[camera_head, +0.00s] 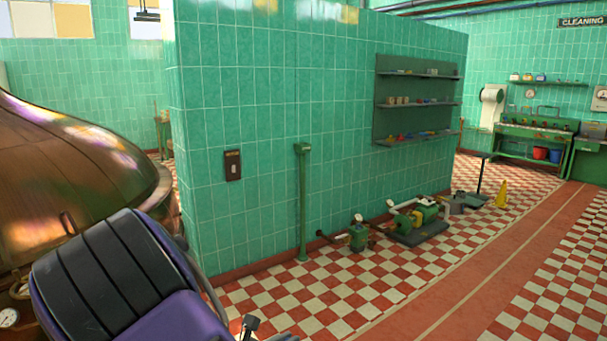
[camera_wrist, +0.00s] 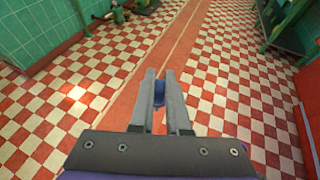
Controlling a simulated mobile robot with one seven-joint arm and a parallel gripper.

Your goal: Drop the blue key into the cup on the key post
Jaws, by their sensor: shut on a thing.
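A blue object, which looks like the blue key (camera_wrist: 159,92), sits between the two grey fingers of my gripper (camera_wrist: 159,88) in the wrist view. The fingers are shut on it, and only a small part of it shows. In the head view, my dark arm fills the lower left. A slim green post (camera_head: 303,205) stands on the floor close to the green tiled wall, with a small head at its top. I cannot make out the inside of a cup there. My gripper is over open floor, apart from the post.
Green pump machinery (camera_head: 415,222) stands on the floor right of the post. A yellow cone (camera_head: 501,194) is farther back. A large copper kettle (camera_head: 75,180) is at the left. Wall shelves (camera_head: 418,103) hold small items. The red floor strip (camera_head: 480,262) is clear.

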